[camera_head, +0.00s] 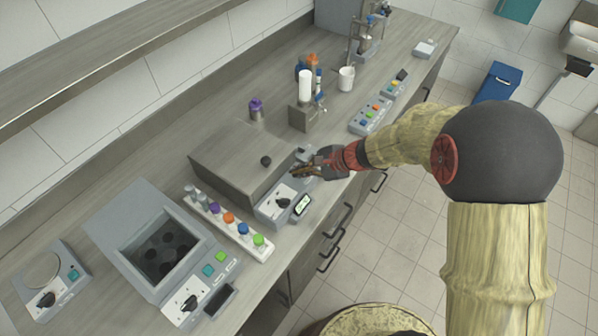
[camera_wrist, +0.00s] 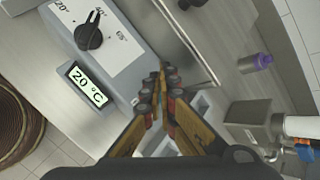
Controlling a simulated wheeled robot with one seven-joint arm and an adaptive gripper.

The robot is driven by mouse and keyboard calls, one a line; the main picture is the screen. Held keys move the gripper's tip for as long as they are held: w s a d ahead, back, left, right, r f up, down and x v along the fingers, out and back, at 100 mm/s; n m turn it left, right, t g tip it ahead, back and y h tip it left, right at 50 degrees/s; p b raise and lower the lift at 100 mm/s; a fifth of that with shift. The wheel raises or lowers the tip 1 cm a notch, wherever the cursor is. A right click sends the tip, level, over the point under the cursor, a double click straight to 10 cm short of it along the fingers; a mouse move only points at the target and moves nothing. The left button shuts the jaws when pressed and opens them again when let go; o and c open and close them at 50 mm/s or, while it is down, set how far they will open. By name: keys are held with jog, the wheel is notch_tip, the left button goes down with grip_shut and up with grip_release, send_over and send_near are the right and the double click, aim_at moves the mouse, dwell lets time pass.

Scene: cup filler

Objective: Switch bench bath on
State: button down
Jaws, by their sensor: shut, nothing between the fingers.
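The bench bath, which I take to be the grey unit with a temperature display, stands mid-bench with its front panel (camera_head: 272,209) facing the aisle. A large flat-topped grey-brown body (camera_head: 232,160) with a dark round knob on top is behind the panel. The panel has a black dial (camera_wrist: 89,36) with temperature marks and a display (camera_wrist: 87,84) reading 20 °C; the dial (camera_head: 284,202) and display (camera_head: 302,204) also show in the head view. My gripper (camera_wrist: 162,92) is shut and empty over the panel's right part, past the display. It hides that part, so no switch is clear.
Left of the bath are a rack of colour-capped vials (camera_head: 228,218), an open-well unit (camera_head: 160,285) and a small dial unit (camera_head: 45,300). Beyond it are a purple-capped bottle (camera_head: 256,109), a metal stand (camera_head: 302,118), a white mug (camera_head: 346,79) and a button box (camera_head: 371,116).

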jog(key=shift+r, duration=0.6)
notch_tip(320, 180, up, 6)
jog(key=p, duration=0.4)
jog(key=shift+s, duration=0.1)
dwell(0.5)
jog(key=s, duration=0.1)
jog(key=s+f+n+g, duration=0.1)
jog(key=s, duration=0.1)
jog(key=s+f+n, duration=0.1)
jog(key=shift+s+d+f+g+h, duration=0.1)
jog(key=shift+s+d+g+h, duration=0.2)
jog(key=shift+s+g, duration=0.1)
jog(key=s+d+r+n+t+h, duration=0.1)
jog(key=s+d+r+n+h, duration=0.2)
jog(key=s+d+r+n, duration=0.3)
jog(key=s+d+r+n+t+h+b, duration=0.1)
jog(key=s+d+r+n+h, duration=0.3)
jog(key=s+d+r, duration=0.6)
jog(key=s+r+n+t, duration=0.1)
jog(key=s+r+n, duration=0.1)
jog(key=s+r, duration=0.3)
jog(key=shift+h, duration=0.3)
